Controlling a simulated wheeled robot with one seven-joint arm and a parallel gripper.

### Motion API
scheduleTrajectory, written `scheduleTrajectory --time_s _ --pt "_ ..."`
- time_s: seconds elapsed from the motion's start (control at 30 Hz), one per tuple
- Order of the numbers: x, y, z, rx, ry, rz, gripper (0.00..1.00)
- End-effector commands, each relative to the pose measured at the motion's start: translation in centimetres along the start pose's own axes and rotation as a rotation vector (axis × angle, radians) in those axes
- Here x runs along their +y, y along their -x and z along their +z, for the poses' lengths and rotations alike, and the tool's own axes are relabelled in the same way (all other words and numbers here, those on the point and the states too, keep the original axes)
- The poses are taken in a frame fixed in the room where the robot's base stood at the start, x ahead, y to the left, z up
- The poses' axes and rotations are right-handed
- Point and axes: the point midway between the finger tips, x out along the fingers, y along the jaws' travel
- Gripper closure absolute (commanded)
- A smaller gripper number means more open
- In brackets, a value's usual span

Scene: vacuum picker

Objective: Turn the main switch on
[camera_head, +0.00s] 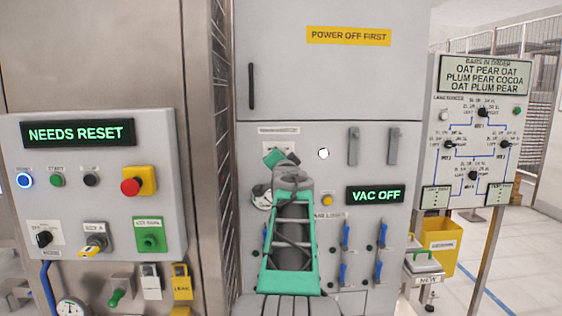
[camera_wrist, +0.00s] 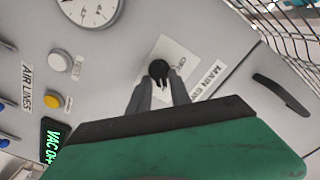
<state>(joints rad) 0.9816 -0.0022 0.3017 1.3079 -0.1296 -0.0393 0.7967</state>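The main switch is a black knob (camera_wrist: 158,69) on a white label plate in the wrist view; the label is only partly readable, starting "MAIN". My gripper (camera_wrist: 161,82) has its two grey fingers one on each side of the knob's handle, with a narrow gap about as wide as the handle. The fingers look closed on it, though the contact itself is partly hidden. In the head view my gripper (camera_head: 274,157) is at the cabinet front and its hand hides the switch. The green display (camera_head: 375,195) reads "VAC OFF".
A yellow sign (camera_head: 348,36) reads "POWER OFF FIRST". The left panel has a "NEEDS RESET" display (camera_head: 79,133) and a red stop button (camera_head: 131,187). A round gauge (camera_wrist: 90,8), a white button (camera_wrist: 60,61) and a yellow button (camera_wrist: 54,100) sit near the switch. A wire guard (camera_wrist: 290,25) stands beside it.

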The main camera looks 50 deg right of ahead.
Motion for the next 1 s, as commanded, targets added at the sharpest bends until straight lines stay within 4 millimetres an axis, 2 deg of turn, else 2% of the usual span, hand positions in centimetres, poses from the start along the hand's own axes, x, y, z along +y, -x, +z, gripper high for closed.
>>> scheduleTrajectory --time_s 0.13,0.4,0.47,0.8,1.0 --pt "0.0 0.0 0.1 -0.003 0.0 0.0 0.64" --pt "0.0 0.3 0.2 -0.003 0.001 -0.001 0.64" --pt "0.0 0.9 0.1 -0.002 0.001 -0.001 0.64" --pt "0.1 7.1 0.1 -0.002 0.001 -0.001 0.64" --pt "0.1 7.9 0.1 -0.003 0.0 0.0 0.64"
